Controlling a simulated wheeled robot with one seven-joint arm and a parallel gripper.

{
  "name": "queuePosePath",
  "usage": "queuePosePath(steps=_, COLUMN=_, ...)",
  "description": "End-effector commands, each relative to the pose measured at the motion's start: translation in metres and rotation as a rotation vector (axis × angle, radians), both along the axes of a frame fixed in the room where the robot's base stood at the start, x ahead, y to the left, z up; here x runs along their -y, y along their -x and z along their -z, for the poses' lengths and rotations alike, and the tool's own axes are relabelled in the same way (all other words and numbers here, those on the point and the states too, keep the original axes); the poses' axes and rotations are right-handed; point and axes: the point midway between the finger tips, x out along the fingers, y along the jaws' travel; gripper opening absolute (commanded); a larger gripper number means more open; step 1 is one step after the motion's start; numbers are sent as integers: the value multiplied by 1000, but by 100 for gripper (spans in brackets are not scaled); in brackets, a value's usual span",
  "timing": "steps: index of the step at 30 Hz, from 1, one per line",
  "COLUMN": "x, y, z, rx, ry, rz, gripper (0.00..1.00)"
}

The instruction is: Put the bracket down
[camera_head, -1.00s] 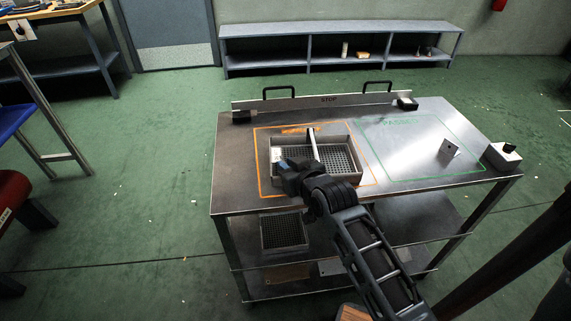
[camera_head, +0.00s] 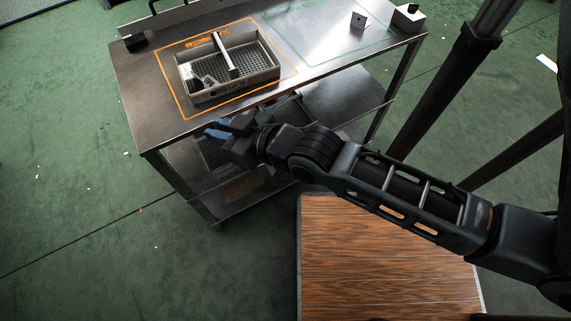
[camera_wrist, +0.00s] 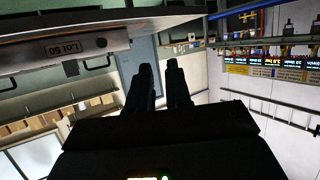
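A small grey bracket (camera_head: 358,21) with a hole stands upright inside the green outline on the steel table's right part. Another small grey piece with holes (camera_head: 205,82) lies in the front left corner of the grey tray (camera_head: 253,82); I cannot tell surely whether it is a bracket. The tray stands inside the orange outline and has a divider bar (camera_head: 224,52). My gripper (camera_head: 213,129) is in front of the table's front edge, clear of the tray. In the wrist view its two fingers (camera_wrist: 159,66) are apart with nothing between them.
The steel table (camera_head: 145,110) has a lower shelf with a second mesh tray (camera_head: 212,152). A wood-topped surface (camera_head: 385,260) is nearby. The green-outlined area has free room.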

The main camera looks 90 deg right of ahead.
Motion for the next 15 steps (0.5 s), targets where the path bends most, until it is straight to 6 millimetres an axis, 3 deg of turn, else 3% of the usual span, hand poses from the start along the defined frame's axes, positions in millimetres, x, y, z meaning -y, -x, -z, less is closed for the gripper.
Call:
queuePosePath(steps=1, x=-20, y=11, z=-2, rx=-1, ry=-2, rz=-46, gripper=19)
queuePosePath(steps=6, x=-69, y=47, z=-20, rx=21, ry=7, rz=-183, gripper=19)
queuePosePath(steps=15, x=-121, y=108, z=-65, rx=62, ry=10, rz=-408, gripper=19)
